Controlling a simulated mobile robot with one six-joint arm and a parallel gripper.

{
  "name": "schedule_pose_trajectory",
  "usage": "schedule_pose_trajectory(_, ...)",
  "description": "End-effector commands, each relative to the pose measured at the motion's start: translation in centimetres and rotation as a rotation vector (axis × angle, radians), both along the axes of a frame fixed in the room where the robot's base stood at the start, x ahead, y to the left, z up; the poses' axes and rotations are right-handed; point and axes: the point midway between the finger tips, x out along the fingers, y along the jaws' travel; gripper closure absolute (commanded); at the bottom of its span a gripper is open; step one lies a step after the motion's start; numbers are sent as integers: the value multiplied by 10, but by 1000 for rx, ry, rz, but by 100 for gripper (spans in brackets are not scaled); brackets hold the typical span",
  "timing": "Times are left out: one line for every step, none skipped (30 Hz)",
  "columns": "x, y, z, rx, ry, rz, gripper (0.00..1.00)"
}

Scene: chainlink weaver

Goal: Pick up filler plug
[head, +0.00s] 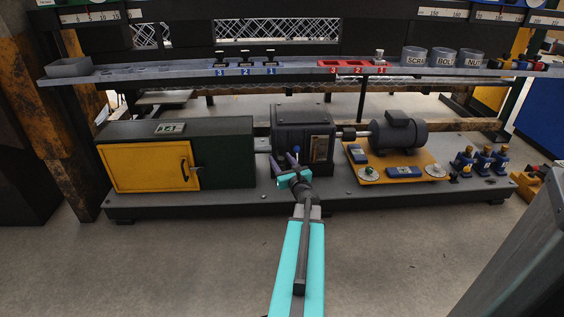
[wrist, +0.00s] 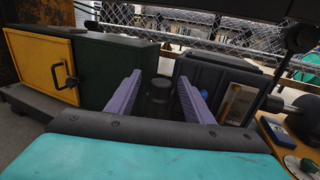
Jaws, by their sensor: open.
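My gripper (head: 286,163) is open in front of the dark gearbox (head: 303,122), at its left side. In the wrist view its two purple fingers (wrist: 160,84) stand apart. A dark round-topped cylinder (wrist: 159,91) shows between and beyond them, near the left side of the gearbox (wrist: 214,80). It may be the filler plug, but I cannot tell for sure. The fingers do not visibly hold it. In the head view my arm and gripper cover the lower left of the gearbox, and I cannot make out the plug there.
A dark green cabinet with a yellow door (head: 152,168) stands left of the gearbox. A motor (head: 398,135) sits to the right on an orange plate (head: 428,170). A shelf (head: 200,74) with red and blue numbered holders and bins crosses above. The floor (head: 180,260) in front is clear.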

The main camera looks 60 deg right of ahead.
Motion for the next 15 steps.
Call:
schedule_pose_trajectory(0, 0, 0, 0, 0, 0, 53)
schedule_pose_trajectory(0, 0, 0, 0, 0, 0, 53)
schedule_pose_trajectory(1, -1, 0, 0, 0, 0, 53)
schedule_pose_trajectory(1, -1, -1, 0, 0, 0, 53)
schedule_pose_trajectory(2, -2, -1, 0, 0, 0, 53)
schedule_pose_trajectory(4, -3, -1, 0, 0, 1, 53)
schedule_pose_trajectory(6, -5, -2, -1, -1, 1, 53)
schedule_pose_trajectory(7, -6, -2, -1, 0, 1, 53)
schedule_pose_trajectory(10, -9, -2, -1, 0, 2, 53)
schedule_pose_trajectory(13, -10, -3, -2, 0, 2, 53)
schedule_pose_trajectory(15, -13, -3, -2, 0, 2, 53)
schedule_pose_trajectory(18, -16, -3, -2, 0, 2, 53)
schedule_pose_trajectory(21, -18, -3, -1, 0, 1, 53)
schedule_pose_trajectory(23, -20, -3, -1, 0, 1, 53)
schedule_pose_trajectory(27, -23, -2, -1, 0, 1, 53)
